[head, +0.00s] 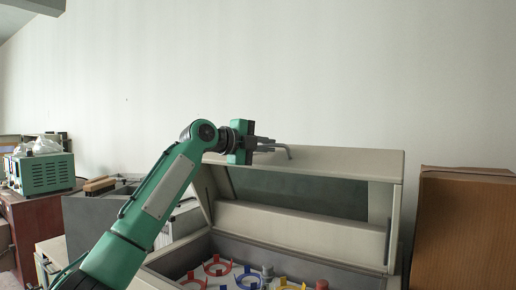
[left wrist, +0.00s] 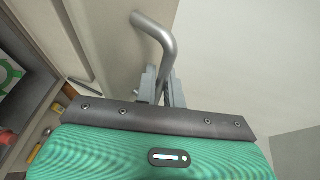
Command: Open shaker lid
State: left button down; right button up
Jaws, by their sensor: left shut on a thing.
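The shaker is a beige box whose lid (head: 310,160) stands raised and tilted in the head view, with a dark window (head: 300,192) in it. A bent grey metal handle (head: 288,151) is fixed to the lid's upper edge; it also shows in the left wrist view (left wrist: 160,35). My left gripper (head: 268,145) is at the lid's top left and is shut on the handle. In the left wrist view its fingers (left wrist: 168,90) close around the handle's lower end. The exact contact is partly hidden by the gripper body. My right gripper is not in view.
Inside the open shaker are red, blue and yellow clamps (head: 218,265). A brown cardboard box (head: 464,225) stands close on the right. A green instrument (head: 44,172) sits on a reddish cabinet at the left. The wall space above the lid is clear.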

pick_arm(q)
jog(key=shift+w+d+r+y, duration=0.2)
jog(key=shift+w+d, duration=0.1)
jog(key=shift+w, duration=0.15)
jog(key=shift+w+d+r+y, duration=0.15)
jog(key=shift+w+d, duration=0.15)
jog(key=shift+w, duration=0.15)
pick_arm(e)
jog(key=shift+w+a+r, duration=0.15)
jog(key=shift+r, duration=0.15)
pick_arm(q)
jog(key=shift+g, duration=0.3)
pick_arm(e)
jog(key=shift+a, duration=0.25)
pick_arm(q)
jog(key=c, duration=1.8)
grip_release()
jog(key=shift+w, duration=0.1)
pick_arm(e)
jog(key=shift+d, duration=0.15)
